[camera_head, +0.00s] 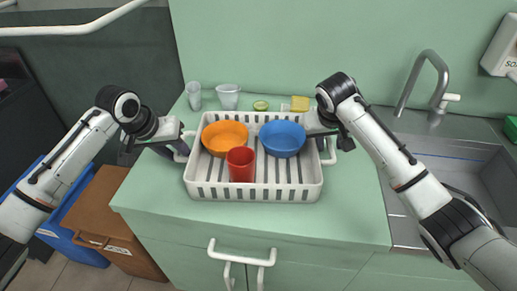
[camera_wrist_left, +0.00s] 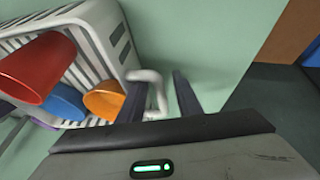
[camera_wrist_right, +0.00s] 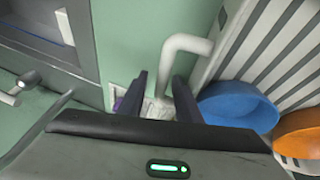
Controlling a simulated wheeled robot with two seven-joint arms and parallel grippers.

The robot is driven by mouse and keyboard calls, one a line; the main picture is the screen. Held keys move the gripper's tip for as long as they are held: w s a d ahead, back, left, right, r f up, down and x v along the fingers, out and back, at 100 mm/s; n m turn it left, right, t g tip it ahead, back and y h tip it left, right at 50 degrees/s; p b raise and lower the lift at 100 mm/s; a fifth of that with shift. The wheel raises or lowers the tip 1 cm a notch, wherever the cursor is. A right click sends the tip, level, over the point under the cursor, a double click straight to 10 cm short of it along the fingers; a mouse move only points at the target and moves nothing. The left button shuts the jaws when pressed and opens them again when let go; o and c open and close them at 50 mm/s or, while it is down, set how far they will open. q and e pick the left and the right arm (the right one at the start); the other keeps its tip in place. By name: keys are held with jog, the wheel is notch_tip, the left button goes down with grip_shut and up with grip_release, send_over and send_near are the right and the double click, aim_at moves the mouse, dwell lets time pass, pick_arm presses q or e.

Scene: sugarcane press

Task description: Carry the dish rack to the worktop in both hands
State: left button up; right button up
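The white slatted dish rack (camera_head: 254,193) sits level on the green worktop (camera_head: 155,205), apparently resting on it. It holds an orange bowl (camera_head: 224,134), a blue bowl (camera_head: 283,138) and a red cup (camera_head: 241,165). My left gripper (camera_head: 178,148) is at the rack's left handle; in the left wrist view its fingers (camera_wrist_left: 160,98) stand apart with the white handle (camera_wrist_left: 157,78) between them, nearer one finger. My right gripper (camera_head: 326,138) is at the right handle (camera_head: 329,152); in the right wrist view its fingers (camera_wrist_right: 162,98) are also apart, with the handle (camera_wrist_right: 184,44) reaching between them.
Behind the rack stand a glass (camera_head: 194,96), a pale cup (camera_head: 228,96), a small green-rimmed item (camera_head: 261,105) and a yellow sponge (camera_head: 300,103). A sink (camera_head: 470,172) with a tap (camera_head: 431,75) is at the right. Worktop in front of the rack is clear.

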pick_arm(q)
jog(key=shift+d, duration=0.1)
pick_arm(e)
jog(key=shift+a, duration=0.1)
pick_arm(q)
jog(key=shift+s+r, duration=0.15)
jog(key=shift+r, duration=0.35)
pick_arm(e)
jog(key=shift+a+r, duration=0.1)
pick_arm(q)
jog(key=v, duration=0.7)
pick_arm(e)
jog(key=v, duration=1.1)
jog(key=shift+s+r, duration=0.2)
jog(key=shift+r, duration=0.2)
